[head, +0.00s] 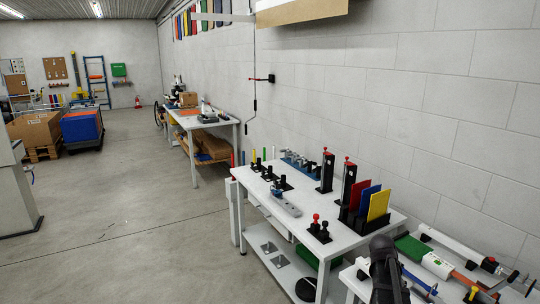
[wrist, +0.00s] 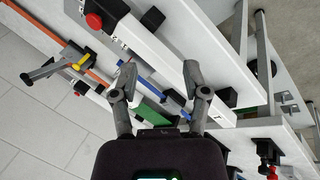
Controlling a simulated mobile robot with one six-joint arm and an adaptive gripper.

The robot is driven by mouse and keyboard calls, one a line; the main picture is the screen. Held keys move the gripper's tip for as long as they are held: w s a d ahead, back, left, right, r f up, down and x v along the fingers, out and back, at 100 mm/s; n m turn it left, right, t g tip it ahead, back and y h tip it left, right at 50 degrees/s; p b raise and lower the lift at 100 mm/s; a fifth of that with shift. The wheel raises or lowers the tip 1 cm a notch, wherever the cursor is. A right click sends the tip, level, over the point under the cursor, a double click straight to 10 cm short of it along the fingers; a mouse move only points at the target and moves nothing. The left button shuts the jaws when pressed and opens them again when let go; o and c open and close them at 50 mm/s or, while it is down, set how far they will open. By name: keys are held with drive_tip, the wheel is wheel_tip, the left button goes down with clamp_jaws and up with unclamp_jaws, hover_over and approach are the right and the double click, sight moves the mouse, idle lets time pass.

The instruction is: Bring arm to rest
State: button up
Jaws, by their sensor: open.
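My gripper (wrist: 160,80) shows in the wrist view, with its two grey fingers spread apart and nothing held between them. Behind the fingers lie a white bar (wrist: 170,52) and a green strip (wrist: 148,112), at a distance I cannot judge. In the head view, a dark part of my arm stands at the bottom edge, in front of the equipment at the lower right. I cannot make out the fingertips there.
A white workbench (head: 262,203) holds black clamps and red, blue and yellow panels (head: 378,205). White tubes with a green piece (head: 410,246) lie close to my arm. A block wall (head: 400,110) bounds the right side. Open floor (head: 130,200) lies to the left.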

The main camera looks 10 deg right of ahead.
drive_tip(key=s+a+f+n+y+b, duration=0.2)
drive_tip(key=s+a+f, duration=0.1)
drive_tip(key=a, duration=1.3)
drive_tip(key=s+a+f+n+t+y+b, duration=0.1)
drive_tip(key=s+a+f+n+y+b, duration=0.1)
drive_tip(key=a, duration=1.4)
drive_tip(key=shift+s+f+n+y, duration=0.3)
drive_tip(key=shift+s+f+n, duration=0.2)
drive_tip(key=shift+s+n, duration=0.15)
drive_tip(key=shift+w, duration=0.1)
